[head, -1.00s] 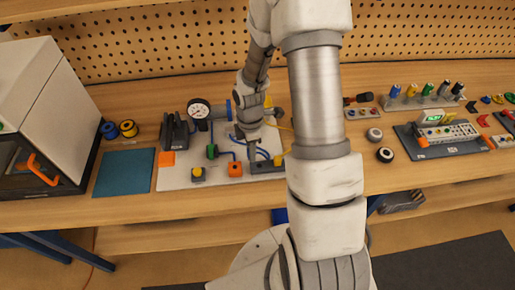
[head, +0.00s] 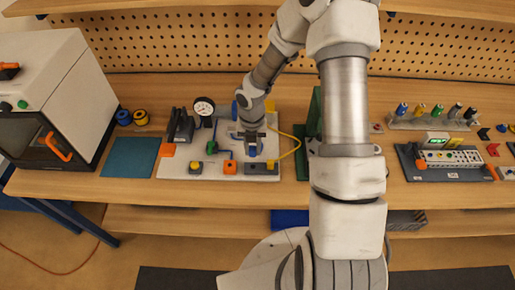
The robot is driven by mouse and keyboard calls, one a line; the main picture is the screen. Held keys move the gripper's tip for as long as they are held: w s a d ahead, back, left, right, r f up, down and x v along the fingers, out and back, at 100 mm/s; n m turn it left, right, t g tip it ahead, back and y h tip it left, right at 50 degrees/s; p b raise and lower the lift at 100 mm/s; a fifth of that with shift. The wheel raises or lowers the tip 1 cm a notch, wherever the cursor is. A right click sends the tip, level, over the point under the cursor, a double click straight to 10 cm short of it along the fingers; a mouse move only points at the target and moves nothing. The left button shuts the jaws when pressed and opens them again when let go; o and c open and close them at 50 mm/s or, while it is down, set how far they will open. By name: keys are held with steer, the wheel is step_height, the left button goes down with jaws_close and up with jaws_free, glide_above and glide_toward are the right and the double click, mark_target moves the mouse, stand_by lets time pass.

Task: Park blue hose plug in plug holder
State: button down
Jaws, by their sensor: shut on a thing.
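My gripper (head: 253,140) is above the right part of the white board (head: 178,172). It is shut on the blue hose plug (head: 252,152), which shows just below the fingers. A dark grey block (head: 248,169), apparently the plug holder, lies at the board's front right, just in front of the plug. The view is too small to tell whether the plug touches the block or is above it. My wrist hides part of the board behind it.
A teal mat (head: 130,157) lies left.

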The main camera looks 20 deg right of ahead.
steer(key=shift+f+b, duration=2.45)
steer(key=shift+f, duration=0.25)
steer(key=shift+f, duration=0.85)
stand_by(0.8)
steer(key=c, duration=0.8)
jaws_free()
steer(key=shift+r+p, duration=2.65)
steer(key=shift+r, duration=0.15)
